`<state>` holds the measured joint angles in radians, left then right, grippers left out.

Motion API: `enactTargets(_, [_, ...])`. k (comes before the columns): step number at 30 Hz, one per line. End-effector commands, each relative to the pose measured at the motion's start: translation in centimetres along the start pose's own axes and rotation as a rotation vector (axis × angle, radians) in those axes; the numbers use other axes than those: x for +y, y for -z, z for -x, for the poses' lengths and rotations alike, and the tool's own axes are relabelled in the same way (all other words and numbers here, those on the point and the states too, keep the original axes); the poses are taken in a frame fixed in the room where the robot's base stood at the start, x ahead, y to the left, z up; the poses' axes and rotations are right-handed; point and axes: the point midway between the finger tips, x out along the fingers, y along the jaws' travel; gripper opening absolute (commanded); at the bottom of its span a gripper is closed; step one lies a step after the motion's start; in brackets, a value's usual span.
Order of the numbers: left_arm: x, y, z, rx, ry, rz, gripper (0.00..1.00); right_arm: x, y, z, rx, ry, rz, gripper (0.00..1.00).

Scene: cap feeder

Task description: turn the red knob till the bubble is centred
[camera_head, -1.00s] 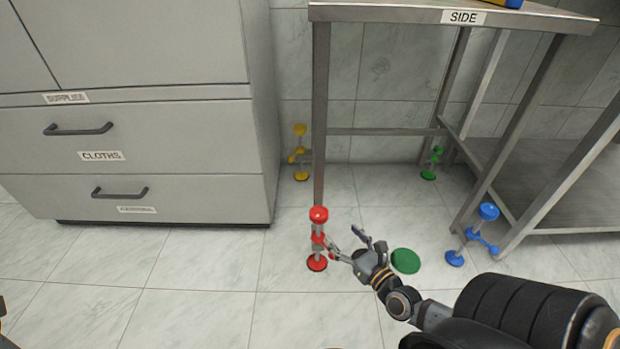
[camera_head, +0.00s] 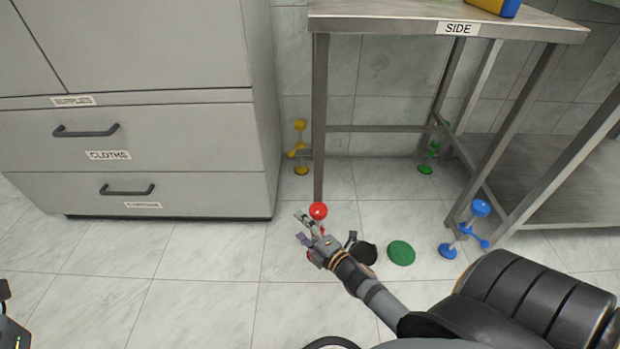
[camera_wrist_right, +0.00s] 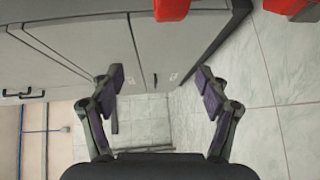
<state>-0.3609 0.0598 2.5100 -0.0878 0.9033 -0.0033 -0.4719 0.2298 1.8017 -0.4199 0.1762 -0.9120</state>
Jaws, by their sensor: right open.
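The red knob stands at the foot of the near left leg of the SIDE table. Its round red top (camera_head: 318,210) shows in the head view, and my right gripper hides most of its lower parts. My right gripper (camera_head: 304,226) is open at the red piece, in front of and just below the round top. I cannot tell whether they touch. In the right wrist view the open fingers (camera_wrist_right: 160,78) have nothing between them, and red parts (camera_wrist_right: 285,6) show at the top edge, beyond the fingertips. No bubble is visible.
The SIDE table (camera_head: 400,22) bears a yellow and blue object (camera_head: 497,5), cut by the frame. Yellow (camera_head: 300,148), green (camera_head: 427,160) and blue (camera_head: 480,208) feet stand by its other legs. A green disc (camera_head: 401,253) lies on the floor. A grey cabinet (camera_head: 150,185) stands left.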

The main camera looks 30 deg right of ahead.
Motion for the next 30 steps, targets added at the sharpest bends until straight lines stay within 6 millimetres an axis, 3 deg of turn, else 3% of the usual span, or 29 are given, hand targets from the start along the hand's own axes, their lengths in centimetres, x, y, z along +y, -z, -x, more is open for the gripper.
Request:
enactTargets(8, [-0.2,0.1,-1.5,0.000,0.000,0.000,0.00,6.6,0.3,-1.9,-0.040,-0.246,-0.367,0.76])
enactTargets(15, [-0.4,0.2,-2.7,0.000,0.000,0.000,0.00,11.4,-1.8,-2.4,-0.145,-0.482,-0.688,0.76])
enactTargets(21, [-0.4,0.3,-3.4,0.000,0.000,0.000,0.00,12.9,-4.0,-2.2,-0.254,-0.626,-0.897,0.76])
enactTargets(30, [-0.5,0.3,-3.5,0.000,0.000,0.000,0.00,12.9,-5.1,-1.9,-0.319,-0.686,-0.997,0.76])
